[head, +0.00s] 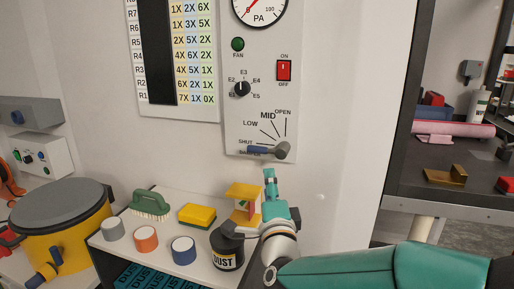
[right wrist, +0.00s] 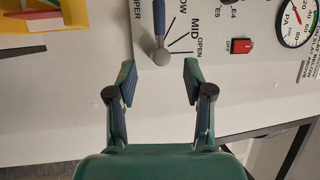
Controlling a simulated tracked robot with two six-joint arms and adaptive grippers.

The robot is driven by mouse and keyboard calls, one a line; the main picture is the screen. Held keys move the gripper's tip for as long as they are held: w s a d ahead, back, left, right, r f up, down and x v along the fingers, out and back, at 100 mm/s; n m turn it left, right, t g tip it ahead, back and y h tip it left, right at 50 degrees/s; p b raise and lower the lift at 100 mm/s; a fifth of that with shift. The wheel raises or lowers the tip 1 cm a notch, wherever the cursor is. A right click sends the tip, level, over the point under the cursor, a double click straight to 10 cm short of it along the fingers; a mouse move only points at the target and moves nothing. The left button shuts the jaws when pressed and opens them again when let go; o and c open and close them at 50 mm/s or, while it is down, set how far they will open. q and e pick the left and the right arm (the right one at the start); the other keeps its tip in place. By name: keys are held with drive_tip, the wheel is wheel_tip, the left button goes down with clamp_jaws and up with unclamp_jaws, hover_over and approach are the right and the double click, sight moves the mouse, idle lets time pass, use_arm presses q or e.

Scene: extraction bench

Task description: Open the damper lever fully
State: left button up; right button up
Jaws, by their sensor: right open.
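The damper lever (head: 257,150) is on the lower part of the wall panel, with a blue handle and a grey pivot at its right end. Its handle points left, close to horizontal, by the SHUT mark; MID and OPEN marks are up and right of it. In the right wrist view the lever (right wrist: 159,20) is seen turned, its round grey pivot just beyond the fingertips. My right gripper (head: 269,172) is just below the lever, its fingers apart and empty. It also shows open in the right wrist view (right wrist: 158,75). My left gripper is not in view.
A white shelf (head: 106,243) below the panel holds a green brush (head: 150,204), a yellow sponge (head: 197,215), several small round pots and a dark DUST jar (head: 227,250). A red switch (head: 284,70) and a selector knob (head: 242,89) sit above the lever.

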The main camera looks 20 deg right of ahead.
sight(258, 153)
drive_tip(key=shift+y, duration=0.4)
drive_tip(key=p+x, duration=0.1)
drive_tip(key=x, duration=0.4)
drive_tip(key=p+x, duration=0.2)
drive_tip(key=x, duration=0.3)
drive_tip(key=a+p+x, duration=0.1)
drive_tip(key=x, duration=0.4)
drive_tip(key=shift+w+p, duration=0.3)
drive_tip(key=shift+w, duration=0.15)
drive_tip(key=shift+c, duration=0.2)
clamp_jaws()
